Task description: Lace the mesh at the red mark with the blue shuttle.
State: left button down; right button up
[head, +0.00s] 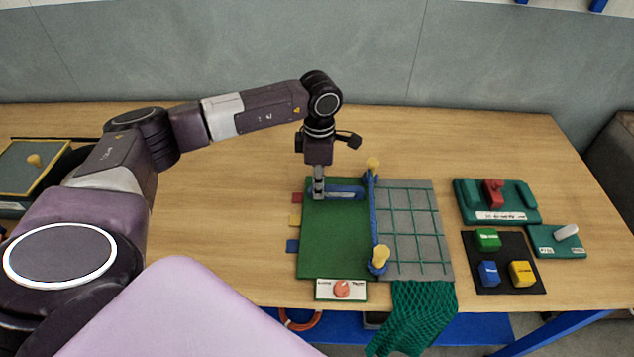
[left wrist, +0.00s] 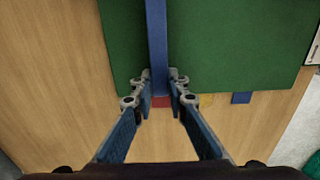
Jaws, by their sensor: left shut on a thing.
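The blue shuttle (head: 346,192) is long and flat, over the upper part of the green board (head: 340,245). My left gripper (head: 319,194) is shut on its left end; in the left wrist view the fingers (left wrist: 159,82) close on the shuttle (left wrist: 157,40). The red mark (head: 297,198) is a tab at the board's left edge, roughly level with the shuttle; it also shows between the fingers (left wrist: 160,101). The grey panel with green mesh (head: 410,225) lies right of a blue bar (head: 373,215). The shuttle's right end is close to this bar; I cannot tell if they touch. My right gripper is not in view.
Yellow knobs (head: 373,163) (head: 380,255) cap the bar. Yellow (head: 295,220) and blue (head: 292,246) tabs line the board. A red button (head: 342,289) is in front, beside hanging green net (head: 415,310). Coloured blocks on a black mat (head: 505,285) stand right.

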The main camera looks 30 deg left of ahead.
aim_at(359, 189)
pick_arm(q)
jog(key=shift+w+d, duration=0.3)
jog(key=shift+d, duration=0.15)
jog(key=shift+w+d+r+b, duration=0.1)
jog(key=shift+w+d+b, duration=0.1)
jog(key=shift+w+d, duration=0.3)
jog(key=shift+w+d+b, duration=0.2)
jog(key=shift+d, duration=0.45)
jog(key=shift+w+d+b, duration=0.2)
jog(key=shift+w+d, duration=0.2)
jog(key=shift+d, duration=0.25)
jog(key=shift+w+d+b, duration=0.25)
jog(key=shift+w+d, duration=0.15)
jog(key=shift+d, duration=0.3)
jog(key=shift+w+d+b, duration=0.2)
jog(key=shift+w+d, duration=0.2)
jog(key=shift+d, duration=0.25)
jog(key=shift+w+d, duration=0.4)
jog(key=shift+d, duration=0.25)
jog(key=c, duration=1.8)
grip_release()
